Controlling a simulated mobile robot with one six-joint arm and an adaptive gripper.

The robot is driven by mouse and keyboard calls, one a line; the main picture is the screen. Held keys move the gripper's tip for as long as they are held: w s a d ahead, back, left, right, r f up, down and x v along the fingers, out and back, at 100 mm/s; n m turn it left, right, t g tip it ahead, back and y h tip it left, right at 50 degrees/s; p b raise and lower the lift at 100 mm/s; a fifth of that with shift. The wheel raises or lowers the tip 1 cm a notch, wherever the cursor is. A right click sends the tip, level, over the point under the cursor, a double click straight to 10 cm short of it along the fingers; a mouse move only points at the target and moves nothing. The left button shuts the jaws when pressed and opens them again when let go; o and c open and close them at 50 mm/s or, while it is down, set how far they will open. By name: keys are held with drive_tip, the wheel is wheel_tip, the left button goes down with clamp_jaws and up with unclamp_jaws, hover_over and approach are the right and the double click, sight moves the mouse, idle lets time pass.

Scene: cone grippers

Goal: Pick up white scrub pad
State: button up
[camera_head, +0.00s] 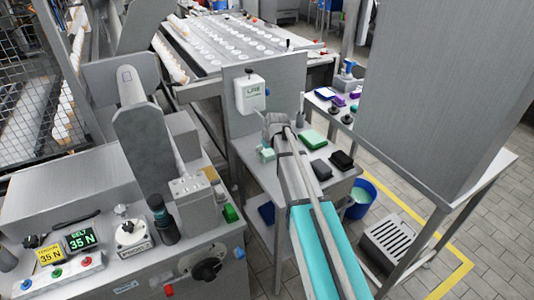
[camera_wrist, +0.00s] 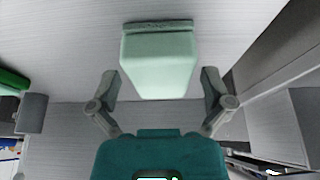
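No plainly white pad stands out on the bench. A pale mint block with a thin grey-green rough layer on its far side (camera_wrist: 160,62) lies ahead of my gripper in the wrist view; I cannot tell for sure that it is the white scrub pad. A small pale green block (camera_head: 266,155) also shows beside the end of my arm in the head view. My gripper (camera_wrist: 159,92) is open, its two fingers spread to the left and right of the block's near end, apart from it. In the head view my arm hides part of the bench.
Green pads (camera_head: 312,139) and black pads (camera_head: 341,160) lie on the bench right of my arm. A white dispenser (camera_head: 250,93) hangs on the grey panel behind. A blue bucket (camera_head: 361,198) stands on the floor at the right. A grey cabinet (camera_head: 435,90) rises at the right.

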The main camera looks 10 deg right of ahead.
drive_tip(key=c, duration=0.8)
drive_tip(key=shift+r, duration=0.25)
